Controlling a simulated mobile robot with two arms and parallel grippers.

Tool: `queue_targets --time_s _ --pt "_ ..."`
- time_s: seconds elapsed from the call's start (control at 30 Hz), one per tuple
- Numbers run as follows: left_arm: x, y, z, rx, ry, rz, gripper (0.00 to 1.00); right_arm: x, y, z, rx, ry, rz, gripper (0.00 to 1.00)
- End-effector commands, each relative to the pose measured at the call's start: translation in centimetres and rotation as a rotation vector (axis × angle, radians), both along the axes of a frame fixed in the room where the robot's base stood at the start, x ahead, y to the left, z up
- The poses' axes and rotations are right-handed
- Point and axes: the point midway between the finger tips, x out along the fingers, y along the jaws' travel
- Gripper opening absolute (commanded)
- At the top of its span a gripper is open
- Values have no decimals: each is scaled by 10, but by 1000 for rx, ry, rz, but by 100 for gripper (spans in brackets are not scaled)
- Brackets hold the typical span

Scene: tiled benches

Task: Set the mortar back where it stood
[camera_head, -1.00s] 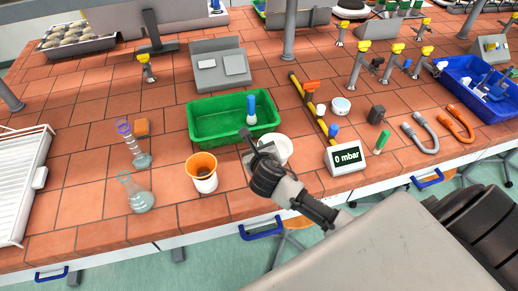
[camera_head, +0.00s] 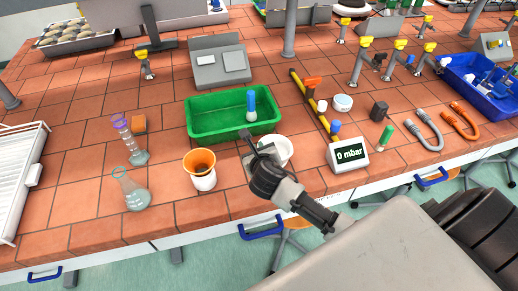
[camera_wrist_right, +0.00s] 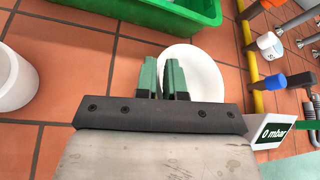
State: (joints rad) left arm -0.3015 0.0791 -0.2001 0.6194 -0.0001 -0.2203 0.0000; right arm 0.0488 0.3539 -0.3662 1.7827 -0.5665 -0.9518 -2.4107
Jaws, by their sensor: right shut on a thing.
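The mortar (camera_head: 281,149) is a white round bowl on the near part of the tiled bench, in front of the green tub. It also shows in the right wrist view (camera_wrist_right: 205,75), just past my fingers. My right gripper (camera_head: 258,148) is at the mortar's left side, shut on its rim; its green fingertips (camera_wrist_right: 162,66) are close together there. The wrist hides part of the mortar, and I cannot tell whether its base touches the tiles. My left gripper is not in view.
A green tub (camera_head: 215,116) holding a blue-topped item (camera_head: 251,104) stands behind. A white pot with an orange funnel (camera_head: 202,170) is to the left. A pressure display (camera_head: 346,155) is close on the right.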

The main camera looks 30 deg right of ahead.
Motion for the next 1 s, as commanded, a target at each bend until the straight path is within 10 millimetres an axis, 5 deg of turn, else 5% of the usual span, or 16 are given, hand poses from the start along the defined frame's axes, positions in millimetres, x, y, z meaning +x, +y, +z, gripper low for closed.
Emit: queue_targets --time_s 0.47,0.5,0.67,1.0 --pt "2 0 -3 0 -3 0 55 1 0 -9 -2 -3 0 0" --pt "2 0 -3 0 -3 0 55 1 0 -8 -1 -3 0 12" --pt "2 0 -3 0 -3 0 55 0 0 -8 -1 -2 0 36" --pt "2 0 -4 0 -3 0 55 -3 1 -9 0 1 0 39"
